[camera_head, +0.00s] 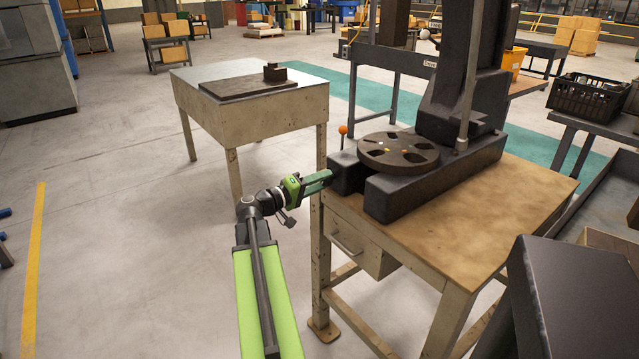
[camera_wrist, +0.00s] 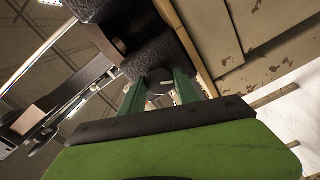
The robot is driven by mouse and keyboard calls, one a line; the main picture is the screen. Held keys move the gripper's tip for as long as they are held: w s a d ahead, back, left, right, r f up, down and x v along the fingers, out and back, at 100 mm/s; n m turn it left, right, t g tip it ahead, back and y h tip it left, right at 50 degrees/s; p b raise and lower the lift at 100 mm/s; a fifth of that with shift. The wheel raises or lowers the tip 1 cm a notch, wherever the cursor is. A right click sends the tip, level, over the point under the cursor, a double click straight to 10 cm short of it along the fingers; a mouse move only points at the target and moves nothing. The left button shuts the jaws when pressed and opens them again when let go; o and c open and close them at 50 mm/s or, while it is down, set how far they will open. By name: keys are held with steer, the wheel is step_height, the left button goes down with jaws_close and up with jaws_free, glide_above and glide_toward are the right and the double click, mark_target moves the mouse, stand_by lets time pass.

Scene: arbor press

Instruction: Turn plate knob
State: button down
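The arbor press (camera_head: 455,95) stands on a wooden-topped table. A dark round plate (camera_head: 398,152) with cut-outs and small coloured marks lies on its base. A small orange ball knob (camera_head: 343,130) stands on a thin stem at the plate's left, above the base's left end. My gripper (camera_head: 328,178) is beside the base's left end, lower than the knob and apart from it. The knob is not clearly visible there.
The press table (camera_head: 480,215) has a drawer (camera_head: 355,245) under its front edge. A second table (camera_head: 255,115) with a flat dark plate stands at the left. A dark box (camera_head: 575,300) is at lower right. Floor between the tables is clear.

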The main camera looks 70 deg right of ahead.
steer(key=c, duration=0.9)
jaws_free()
steer(key=v, duration=1.7)
steer(key=shift+a, duration=0.2)
steer(key=shift+c, duration=0.2)
